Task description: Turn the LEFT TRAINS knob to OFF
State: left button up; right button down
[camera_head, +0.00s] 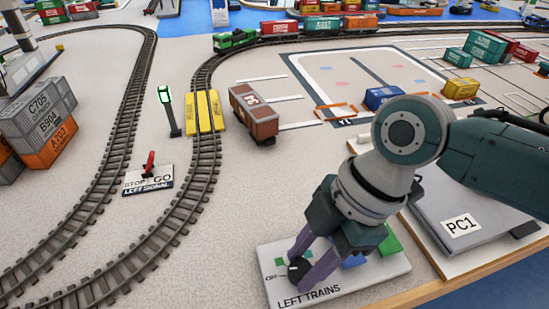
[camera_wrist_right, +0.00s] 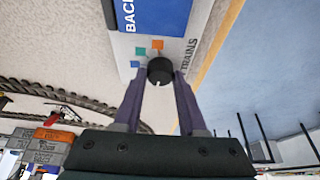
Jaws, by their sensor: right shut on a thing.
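The LEFT TRAINS panel (camera_head: 337,287) is a white plate at the front edge of the table. Its black round knob (camera_head: 297,270) stands at the panel's left end, with an OFF label to its left. My right gripper (camera_head: 303,266) reaches down from the right with its purple fingers shut on the knob. In the wrist view the knob (camera_wrist_right: 160,70) sits between the two fingertips (camera_wrist_right: 158,78), and a small white mark shows on its side towards my gripper. Coloured squares are printed beside the knob. My right gripper hides part of the panel. My left gripper is not in view.
A grey PC1 box (camera_head: 463,218) lies right of the panel. A LEFT SIGNAL plate with a red lever (camera_head: 150,163) stands between tracks at the left. Stacked containers (camera_head: 40,120) stand far left, and a brown wagon (camera_head: 254,114) stands behind the panel. The mat left of the panel is clear.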

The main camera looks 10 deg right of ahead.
dwell(0.3)
jog(key=shift+c, duration=2.3)
grip_release()
jog(key=p+v, duration=0.2)
jog(key=v, duration=0.8)
jog(key=shift+f, duration=0.1)
